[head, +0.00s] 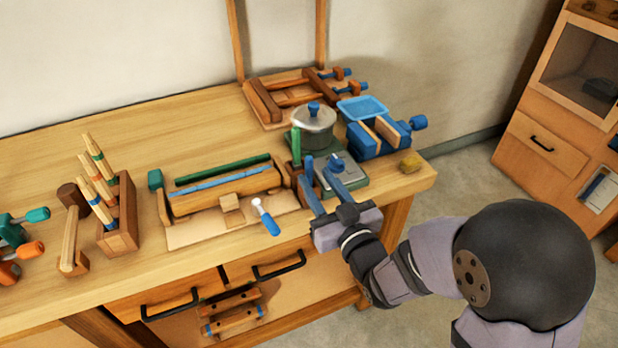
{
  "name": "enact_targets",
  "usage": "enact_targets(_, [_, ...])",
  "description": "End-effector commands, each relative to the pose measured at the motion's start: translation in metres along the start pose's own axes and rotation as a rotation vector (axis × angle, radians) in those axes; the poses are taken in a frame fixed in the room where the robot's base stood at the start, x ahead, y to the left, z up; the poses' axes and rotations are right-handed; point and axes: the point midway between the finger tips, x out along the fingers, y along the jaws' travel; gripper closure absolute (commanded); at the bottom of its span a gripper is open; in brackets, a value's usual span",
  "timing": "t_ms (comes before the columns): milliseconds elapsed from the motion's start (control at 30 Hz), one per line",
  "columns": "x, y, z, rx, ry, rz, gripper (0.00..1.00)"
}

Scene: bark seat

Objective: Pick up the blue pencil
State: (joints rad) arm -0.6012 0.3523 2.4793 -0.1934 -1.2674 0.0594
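A long thin blue rod, which looks like the blue pencil (222,182), lies along the top of a low wooden rack on the workbench. A similar green rod (222,168) lies just behind it, roughly parallel. My gripper (322,162) is to the right of the rack, at the bench's front edge. Its two blue fingers point away from the camera and are spread apart, with nothing visibly held between them. The gripper is apart from the blue pencil and partly covers a grey-green box.
A blue-handled tool (266,218) lies before the rack. A lidded pot (314,124), blue tray (362,107) and blue vise (366,141) stand behind my gripper. A wooden block holding striped sticks (121,215) stands left. Bare bench top (60,150) lies at the back left.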

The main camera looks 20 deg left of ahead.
Motion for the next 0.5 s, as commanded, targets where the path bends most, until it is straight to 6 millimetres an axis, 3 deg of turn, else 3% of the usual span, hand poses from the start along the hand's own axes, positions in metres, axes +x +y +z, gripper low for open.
enact_targets(500, [0.049,0.0,0.0,0.0,-0.001,0.0,0.65])
